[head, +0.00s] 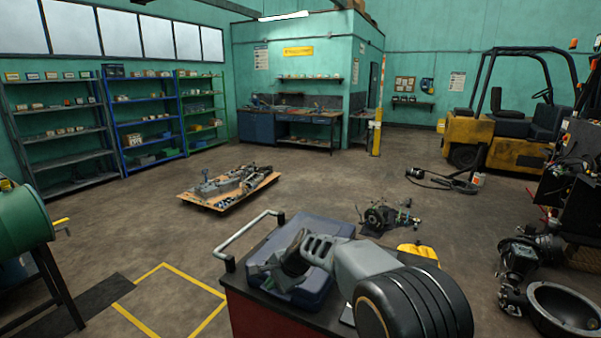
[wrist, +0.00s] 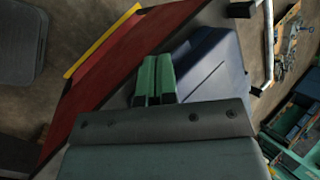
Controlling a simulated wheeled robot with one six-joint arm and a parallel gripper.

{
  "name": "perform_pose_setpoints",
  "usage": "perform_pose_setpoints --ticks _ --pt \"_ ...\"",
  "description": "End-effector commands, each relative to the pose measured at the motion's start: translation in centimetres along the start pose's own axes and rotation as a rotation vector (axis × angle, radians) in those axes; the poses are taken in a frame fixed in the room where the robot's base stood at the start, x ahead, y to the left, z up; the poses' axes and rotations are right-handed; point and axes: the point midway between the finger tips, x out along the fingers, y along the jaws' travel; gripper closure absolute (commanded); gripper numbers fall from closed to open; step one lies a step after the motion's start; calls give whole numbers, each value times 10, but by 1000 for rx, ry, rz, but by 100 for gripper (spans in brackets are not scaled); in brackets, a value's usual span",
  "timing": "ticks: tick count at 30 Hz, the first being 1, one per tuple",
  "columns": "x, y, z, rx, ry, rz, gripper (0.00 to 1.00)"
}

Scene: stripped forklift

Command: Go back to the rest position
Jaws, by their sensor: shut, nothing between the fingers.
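My arm reaches in from the lower right of the head view, low over a cart with a dark top and red side (head: 260,318). My gripper (head: 284,268) is folded in over a blue case (head: 318,226) that lies on the cart top. In the wrist view my gripper (wrist: 155,76) shows two green fingers side by side, shut and empty. The blue case (wrist: 212,62) lies just beyond and right of them. I cannot tell whether the fingers touch it.
The cart has a pale push handle (head: 250,236) at its left. A wooden pallet with metal parts (head: 200,203) lies on the floor behind. A green drum (head: 22,222) stands at left. A yellow forklift (head: 475,133) and loose parts are at right. Floor at centre is mostly clear.

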Motion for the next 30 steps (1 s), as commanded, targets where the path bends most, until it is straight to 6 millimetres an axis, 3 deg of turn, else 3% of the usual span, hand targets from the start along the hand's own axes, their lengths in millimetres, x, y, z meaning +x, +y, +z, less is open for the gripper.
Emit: perform_pose_setpoints --ticks 3,9,15,20,30 --pt "-48 58 1 -325 64 123 100" --pt "-126 162 6 -778 140 345 100" --pt "-178 238 15 -962 224 484 100" --pt "-202 264 22 -960 315 498 100" --pt "-228 264 26 -936 422 455 100"
